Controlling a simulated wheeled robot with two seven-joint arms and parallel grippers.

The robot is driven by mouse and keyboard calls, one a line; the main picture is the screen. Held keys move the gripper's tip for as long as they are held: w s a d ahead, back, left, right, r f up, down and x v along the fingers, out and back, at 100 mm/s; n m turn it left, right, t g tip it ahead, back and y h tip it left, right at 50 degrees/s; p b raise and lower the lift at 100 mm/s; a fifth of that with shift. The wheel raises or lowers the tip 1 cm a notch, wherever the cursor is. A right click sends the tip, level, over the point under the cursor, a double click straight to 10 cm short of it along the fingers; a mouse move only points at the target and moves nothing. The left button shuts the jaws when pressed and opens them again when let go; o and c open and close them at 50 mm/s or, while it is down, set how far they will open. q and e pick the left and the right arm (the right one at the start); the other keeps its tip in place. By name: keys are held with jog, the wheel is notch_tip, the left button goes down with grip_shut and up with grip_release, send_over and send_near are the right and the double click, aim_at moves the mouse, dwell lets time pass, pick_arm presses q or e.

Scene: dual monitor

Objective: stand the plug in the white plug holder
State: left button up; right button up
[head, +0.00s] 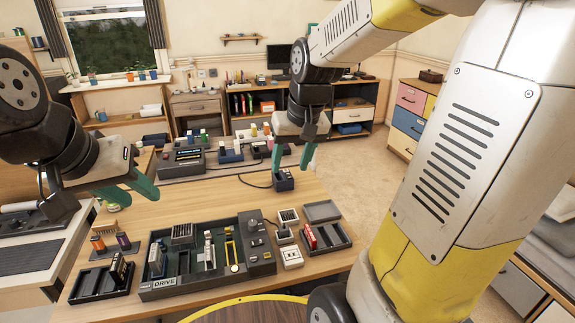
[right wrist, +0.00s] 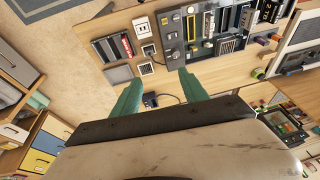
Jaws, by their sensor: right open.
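A dark block with a thin black cable, likely the plug (head: 284,180), is on the table's far right part. It also shows between the fingers in the right wrist view (right wrist: 151,100). My right gripper (head: 293,167) is open and empty, pointing down just above it. White fittings lie closer to the front: a white frame with a dark grid (head: 288,216) and a white double-slot block (head: 291,256). A small dark corded piece (head: 283,235) sits between them. I cannot tell for sure which is the holder. My left gripper (head: 142,200) is open and empty at the left, above the table.
A dark organiser tray (head: 161,283) marked DRIVE fills the table's front middle. A small tray with a red item (head: 311,238) lies to its right, another dark tray (head: 88,285) to its left. Devices stand along the back. Bare wood (head: 215,195) lies between the grippers.

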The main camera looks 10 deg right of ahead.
jog(key=s+a+r+t+y, duration=0.1)
jog(key=s+r, duration=0.4)
jog(key=s, duration=0.7)
jog(key=shift+s+t, duration=0.2)
jog(key=shift+t, duration=0.7)
jog(key=shift+a+r, duration=0.1)
